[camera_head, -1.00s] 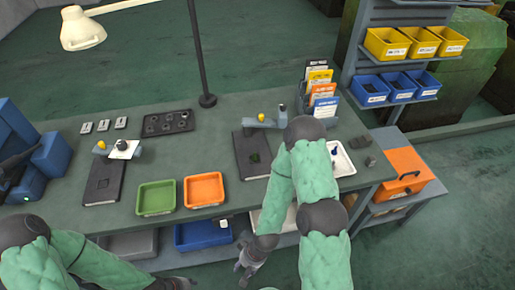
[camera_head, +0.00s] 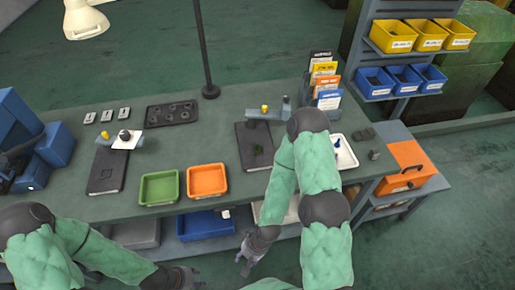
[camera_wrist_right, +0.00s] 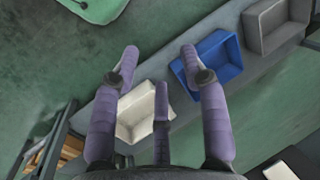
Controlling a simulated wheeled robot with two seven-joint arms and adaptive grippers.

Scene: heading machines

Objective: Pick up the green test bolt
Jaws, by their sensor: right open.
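A small dark green item (camera_head: 257,150), perhaps the green test bolt, shows on the black plate (camera_head: 249,166) at the middle right of the bench; it is too small to make out its shape. My right gripper (camera_head: 246,264) hangs in front of the bench edge, below and apart from that item. In the right wrist view my right gripper (camera_wrist_right: 159,54) has its fingers spread and nothing between them. My left gripper (camera_head: 190,279) is at the bottom edge of the head view, partly cut off, and its fingers are unclear.
A green tray (camera_head: 160,203) and an orange tray (camera_head: 207,194) stand on the bench front. A white tray (camera_head: 353,162) is right of my right arm. Blue (camera_wrist_right: 235,65) and white (camera_wrist_right: 121,134) bins sit on the lower shelf. A lamp pole (camera_head: 204,55) rises behind.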

